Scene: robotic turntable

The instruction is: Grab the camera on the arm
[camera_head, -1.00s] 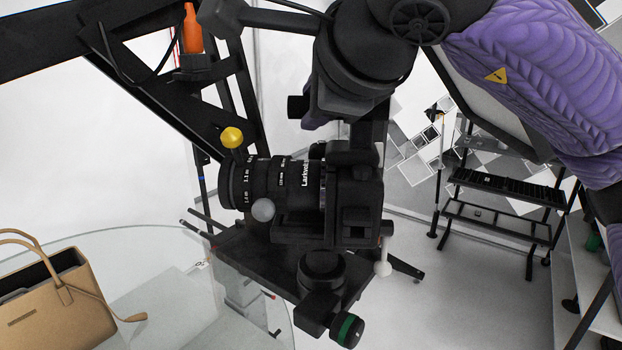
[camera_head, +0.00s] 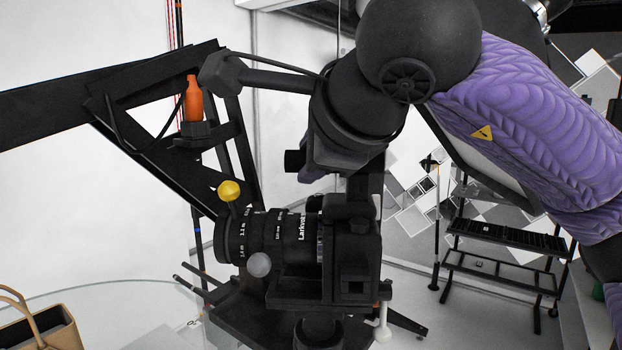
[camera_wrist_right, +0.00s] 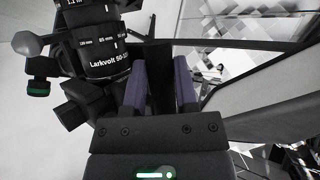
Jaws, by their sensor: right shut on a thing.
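The black camera (camera_head: 352,258) with its long lens (camera_head: 270,240) sits on a black mount on the arm (camera_head: 60,108), right of centre in the head view. The lens points left; its white lettering also shows in the wrist view (camera_wrist_right: 100,50). My right gripper (camera_head: 328,180) comes down from above at the top of the camera. In the wrist view its two purple fingers (camera_wrist_right: 160,85) stand on either side of a dark part, shut on the camera. The exact contact is partly hidden. My left gripper is in neither current view.
An orange bottle-shaped piece (camera_head: 194,100) and a yellow ball knob (camera_head: 229,190) are close to the lens. A tan handbag (camera_head: 45,333) stands on a glass round table (camera_head: 110,300) at lower left. A black shelf rack (camera_head: 505,240) stands behind at right.

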